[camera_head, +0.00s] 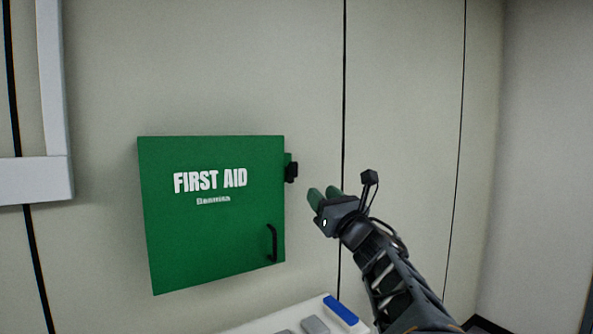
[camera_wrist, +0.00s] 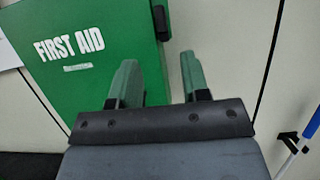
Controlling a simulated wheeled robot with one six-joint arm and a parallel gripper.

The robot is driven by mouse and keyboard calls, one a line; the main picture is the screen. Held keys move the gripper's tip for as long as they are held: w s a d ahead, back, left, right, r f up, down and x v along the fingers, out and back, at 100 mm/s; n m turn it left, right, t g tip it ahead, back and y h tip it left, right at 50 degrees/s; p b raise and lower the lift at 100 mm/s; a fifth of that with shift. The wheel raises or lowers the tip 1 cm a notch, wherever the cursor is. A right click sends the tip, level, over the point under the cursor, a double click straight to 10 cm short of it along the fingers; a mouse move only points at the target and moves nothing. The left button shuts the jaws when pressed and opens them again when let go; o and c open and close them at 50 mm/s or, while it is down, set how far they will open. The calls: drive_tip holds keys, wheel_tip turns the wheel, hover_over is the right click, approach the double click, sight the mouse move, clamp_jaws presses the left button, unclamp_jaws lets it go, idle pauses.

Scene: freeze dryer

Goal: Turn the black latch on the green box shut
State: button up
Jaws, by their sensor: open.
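The green first aid box (camera_head: 210,235) hangs on the wall, its front door lying flat and looking closed. The black latch (camera_head: 291,171) sits on the upper right edge of the box; it also shows at the top of the wrist view (camera_wrist: 161,20). A black handle (camera_head: 272,243) is at the door's lower right. My gripper (camera_head: 322,197), with green fingers, is to the right of the box and a little lower than the latch. In the wrist view my gripper (camera_wrist: 164,82) is open, with nothing between its fingers. It is apart from the latch.
A white surface (camera_head: 285,318) with a blue item (camera_head: 341,309) and a grey item (camera_head: 315,326) lies below the box. A white frame (camera_head: 35,180) is on the wall at the left. The wall panels right of the box are bare.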

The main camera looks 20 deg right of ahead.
sight(296, 167)
drive_tip(key=p+x, duration=0.5)
drive_tip(key=x, duration=0.6)
drive_tip(key=shift+w+r, duration=0.15)
drive_tip(key=shift+w, duration=0.05)
drive_tip(key=shift+w+r+p, duration=0.15)
drive_tip(key=shift+w+p, duration=0.25)
drive_tip(key=shift+w, duration=0.25)
drive_tip(key=shift+c, duration=0.3)
clamp_jaws()
